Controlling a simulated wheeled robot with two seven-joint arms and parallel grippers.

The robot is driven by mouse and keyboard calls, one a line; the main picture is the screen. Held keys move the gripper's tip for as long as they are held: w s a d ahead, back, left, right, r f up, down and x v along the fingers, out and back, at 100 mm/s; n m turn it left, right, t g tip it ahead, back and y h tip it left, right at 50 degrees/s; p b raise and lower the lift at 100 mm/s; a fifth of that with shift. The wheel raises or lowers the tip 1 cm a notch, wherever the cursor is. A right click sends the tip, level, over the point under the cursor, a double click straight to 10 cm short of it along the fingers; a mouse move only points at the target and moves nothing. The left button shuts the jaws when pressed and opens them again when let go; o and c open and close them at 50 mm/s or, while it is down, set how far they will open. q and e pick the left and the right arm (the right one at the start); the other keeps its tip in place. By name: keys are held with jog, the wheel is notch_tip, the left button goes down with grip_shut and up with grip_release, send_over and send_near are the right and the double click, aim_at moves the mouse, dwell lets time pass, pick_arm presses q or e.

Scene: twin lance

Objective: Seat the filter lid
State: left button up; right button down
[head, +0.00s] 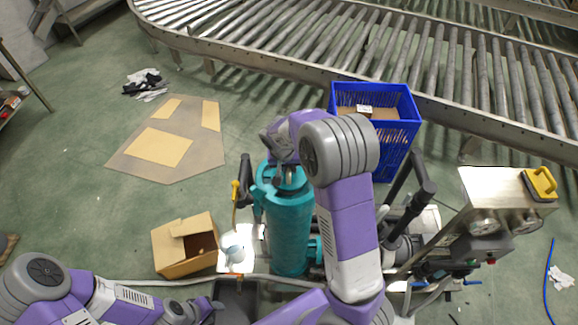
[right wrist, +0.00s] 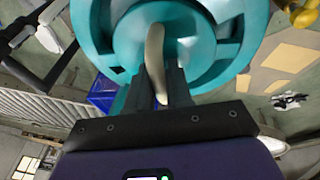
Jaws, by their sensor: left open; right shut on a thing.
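The teal filter housing (head: 290,230) stands upright in the middle of the head view. My right gripper (head: 282,160) is over its top, reaching down from above. In the right wrist view, my right gripper (right wrist: 162,85) is shut on a curved beige handle (right wrist: 154,55). The handle crosses a round teal lid (right wrist: 200,45), which lies within the slotted teal rim (right wrist: 240,55). I cannot tell whether the lid rests fully down in the rim. My arm hides much of the lid in the head view. My left gripper (head: 212,306) is open, low at the bottom left, apart from the housing.
An open cardboard box (head: 185,247) and a white surface with a small cup (head: 233,252) are left of the housing. A blue crate (head: 385,130) stands behind it. A metal box with gauges (head: 495,210) is at the right. A roller conveyor (head: 400,55) crosses the back.

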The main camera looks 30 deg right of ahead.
aim_at(285, 179)
jog(key=shift+f+b, duration=1.2)
jog(key=shift+f, duration=0.3)
jog(key=c, duration=0.9)
grip_release()
jog(key=shift+c, duration=0.2)
jog(key=v, duration=0.7)
jog(key=shift+a+r+p, duration=0.1)
jog(key=shift+r+p, duration=0.2)
jog(key=shift+p, duration=0.1)
